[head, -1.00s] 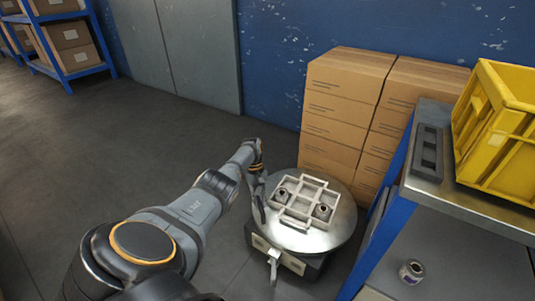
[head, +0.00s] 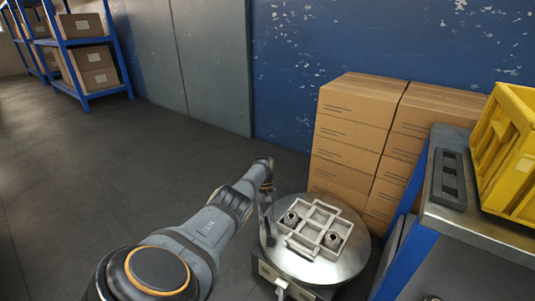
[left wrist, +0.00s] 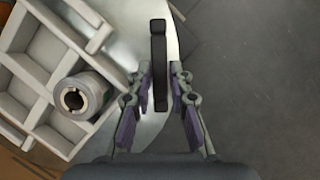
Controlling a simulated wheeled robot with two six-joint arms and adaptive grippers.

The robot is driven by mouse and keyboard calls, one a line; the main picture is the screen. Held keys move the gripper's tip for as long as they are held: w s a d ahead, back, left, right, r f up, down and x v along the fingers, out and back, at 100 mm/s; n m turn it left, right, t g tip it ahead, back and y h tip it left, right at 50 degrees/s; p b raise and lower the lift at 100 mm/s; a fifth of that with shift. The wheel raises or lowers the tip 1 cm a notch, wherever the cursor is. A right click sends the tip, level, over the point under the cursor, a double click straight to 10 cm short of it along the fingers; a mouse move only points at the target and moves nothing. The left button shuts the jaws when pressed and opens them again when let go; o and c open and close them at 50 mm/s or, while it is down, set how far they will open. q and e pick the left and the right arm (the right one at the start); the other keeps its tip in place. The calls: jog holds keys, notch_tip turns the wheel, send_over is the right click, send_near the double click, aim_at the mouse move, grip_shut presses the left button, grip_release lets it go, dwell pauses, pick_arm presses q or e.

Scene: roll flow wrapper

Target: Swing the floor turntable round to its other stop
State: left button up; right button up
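The floor turntable (head: 344,262) is a round metal plate on a dark low base, in front of the stacked cartons. A light grey compartment tray (head: 317,227) with two metal cylindrical parts lies on it. My left gripper (head: 266,222) is at the plate's left edge. In the left wrist view, a dark upright bar (left wrist: 159,62) stands at the plate's rim between the fingertips of my left gripper (left wrist: 161,75). The fingers look open around the bar, with narrow gaps on both sides. The tray (left wrist: 42,62) and one cylindrical part (left wrist: 80,97) show left of it. My right gripper is not in view.
Stacked cartons (head: 350,130) stand close behind the turntable. A blue-framed metal bench (head: 480,225) with a yellow crate (head: 510,150) is close on the right. A blue shelf (head: 88,60) stands far left. The floor (head: 100,175) to the left is clear.

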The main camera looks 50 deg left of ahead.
pick_arm(q)
jog(key=o, duration=0.4)
jog(key=shift+c, duration=0.2)
jog(key=v, duration=0.7)
jog(key=shift+a+r, duration=0.1)
jog(key=shift+r, duration=0.15)
